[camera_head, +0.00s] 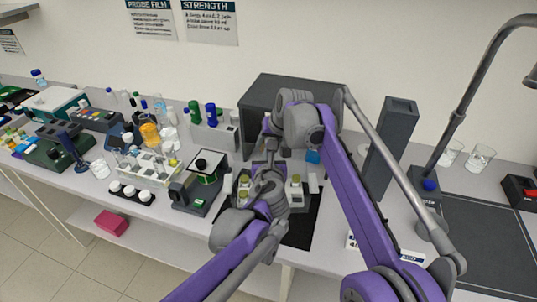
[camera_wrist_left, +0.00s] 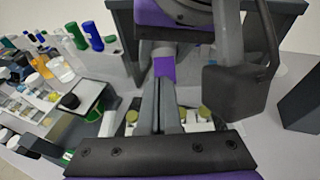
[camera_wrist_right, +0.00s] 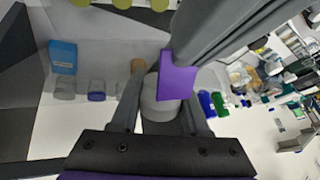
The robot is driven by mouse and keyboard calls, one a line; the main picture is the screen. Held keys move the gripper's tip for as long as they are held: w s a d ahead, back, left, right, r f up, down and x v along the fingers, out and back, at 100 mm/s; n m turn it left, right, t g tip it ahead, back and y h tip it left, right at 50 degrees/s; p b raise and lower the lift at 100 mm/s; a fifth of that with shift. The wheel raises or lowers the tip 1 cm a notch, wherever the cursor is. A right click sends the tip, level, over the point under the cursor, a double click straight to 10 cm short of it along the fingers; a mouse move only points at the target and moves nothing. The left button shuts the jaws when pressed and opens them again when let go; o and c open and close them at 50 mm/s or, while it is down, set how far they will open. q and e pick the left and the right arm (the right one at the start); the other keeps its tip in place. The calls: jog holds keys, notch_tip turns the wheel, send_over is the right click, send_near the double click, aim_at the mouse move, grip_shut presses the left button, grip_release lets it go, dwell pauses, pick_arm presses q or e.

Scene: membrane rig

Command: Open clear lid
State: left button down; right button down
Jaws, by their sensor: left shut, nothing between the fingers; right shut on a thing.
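The membrane rig (camera_head: 296,198) sits on a black mat in the middle of the bench, mostly hidden by my arms. Its yellow-green caps (camera_wrist_left: 131,116) show on both sides of my left fingers. I cannot clearly make out a clear lid. My left gripper (camera_wrist_left: 160,92) is shut and empty over the rig. My right gripper (camera_head: 268,128) is above the rig, at the front of the dark grey box. In the right wrist view its fingers are around a pale grey cylinder (camera_wrist_right: 160,105); I cannot tell whether this belongs to the lid.
The dark grey box (camera_head: 265,95) stands behind the rig. My two arms are close together.

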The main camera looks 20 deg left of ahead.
pick_arm(q)
jog(key=shift+w+a+r, duration=0.25)
jog(key=shift+w+r, duration=0.2)
jog(key=shift+w, duration=0.25)
pick_arm(e)
jog(key=shift+s+f, duration=0.1)
jog(key=shift+s, duration=0.05)
jog(key=shift+c, duration=1.9)
grip_release()
jog(key=shift+s+a, duration=0.1)
